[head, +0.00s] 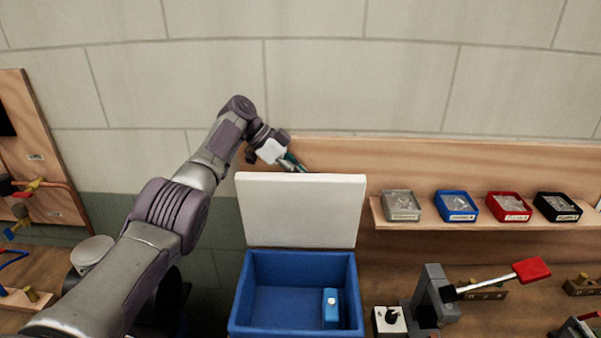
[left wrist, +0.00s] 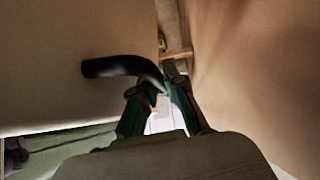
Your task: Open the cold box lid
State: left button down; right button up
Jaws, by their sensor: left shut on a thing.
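The cold box (head: 240,300) is a blue open-topped box at the bottom middle of the head view. Its white lid (head: 300,210) stands about upright at the box's back edge, so the inside shows. My left gripper (head: 292,162) is at the lid's top edge, partly hidden behind it. In the left wrist view, a black curved handle (left wrist: 110,67) on the lid's pale face (left wrist: 70,45) runs between the green fingers of my left gripper (left wrist: 162,92), which is shut on it. My right gripper is not in view.
A small blue container with a white knob (head: 331,310) stands inside the box. A wooden back panel (head: 440,160) is close behind the lid. Right of the box are a grey lever tool with a red handle (head: 437,295) and a shelf with several parts trays (head: 457,206).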

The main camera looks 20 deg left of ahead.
pick_arm(q)
jog(key=c, duration=1.5)
grip_release()
jog(key=shift+s+f, duration=0.1)
jog(key=shift+f, duration=0.1)
jog(key=shift+r, duration=0.1)
jog(key=v, duration=0.7)
jog(key=shift+a+r, duration=0.1)
jog(key=shift+a, duration=0.1)
